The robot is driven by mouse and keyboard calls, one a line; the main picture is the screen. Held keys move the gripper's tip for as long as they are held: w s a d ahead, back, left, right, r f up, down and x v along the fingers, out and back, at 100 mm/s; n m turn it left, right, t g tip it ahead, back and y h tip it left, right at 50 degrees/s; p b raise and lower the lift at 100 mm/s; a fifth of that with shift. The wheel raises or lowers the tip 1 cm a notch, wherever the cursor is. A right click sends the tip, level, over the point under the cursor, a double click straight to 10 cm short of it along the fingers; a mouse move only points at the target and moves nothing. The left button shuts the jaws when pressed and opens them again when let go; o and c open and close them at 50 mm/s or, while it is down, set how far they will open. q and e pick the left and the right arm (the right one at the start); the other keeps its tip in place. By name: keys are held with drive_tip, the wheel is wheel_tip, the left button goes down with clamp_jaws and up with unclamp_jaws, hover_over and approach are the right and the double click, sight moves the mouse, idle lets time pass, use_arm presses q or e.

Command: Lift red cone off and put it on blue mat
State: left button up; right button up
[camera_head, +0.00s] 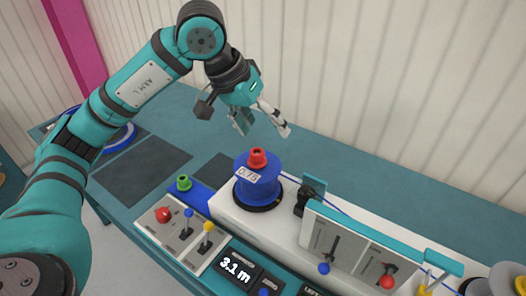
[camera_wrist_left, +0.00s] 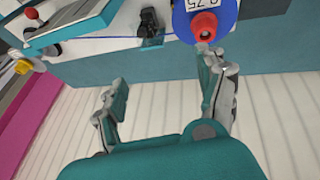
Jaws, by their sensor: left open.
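The red cone (camera_head: 257,158) sits on top of the blue cable reel (camera_head: 258,187), which stands upright on a white bench unit. It also shows at the top of the left wrist view (camera_wrist_left: 204,28). My left gripper (camera_head: 264,128) is open and empty, above and behind the red cone in the head view and apart from it. In the left wrist view, the right-hand finger of the gripper (camera_wrist_left: 163,75) appears close to the cone. My right gripper is not seen.
A control box (camera_head: 178,242) with a red button and levers stands in front of the blue strip. A white guide unit (camera_head: 345,245) with levers is right of the reel. A dark mat (camera_head: 132,170) lies bare at left. A blue cable runs right from the reel.

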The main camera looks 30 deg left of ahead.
use_arm(q)
drive_tip(key=a+r+y, duration=0.2)
drive_tip(key=a, duration=0.3)
drive_tip(key=p, duration=0.3)
hover_over(258, 153)
drive_tip(key=s, duration=0.1)
drive_tip(key=shift+y, duration=0.3)
drive_tip(key=f, duration=1.1)
drive_tip(key=shift+s+a, duration=0.2)
drive_tip(key=shift+a, duration=0.05)
drive_tip(key=shift+f+p, duration=0.4)
drive_tip(key=shift+f, duration=0.2)
drive_tip(key=p+x, duration=0.1)
drive_tip(key=x, duration=0.2)
drive_tip(key=shift+s+d+f+p, duration=0.1)
drive_tip(key=shift+f+p, duration=0.25)
drive_tip(key=shift+f, duration=0.45)
drive_tip(key=shift+t, duration=0.3)
drive_tip(key=c, duration=1.2)
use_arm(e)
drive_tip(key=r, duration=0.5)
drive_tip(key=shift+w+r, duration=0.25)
use_arm(q)
drive_tip(key=shift+w+r, duration=0.15)
drive_tip(key=shift+w, duration=0.1)
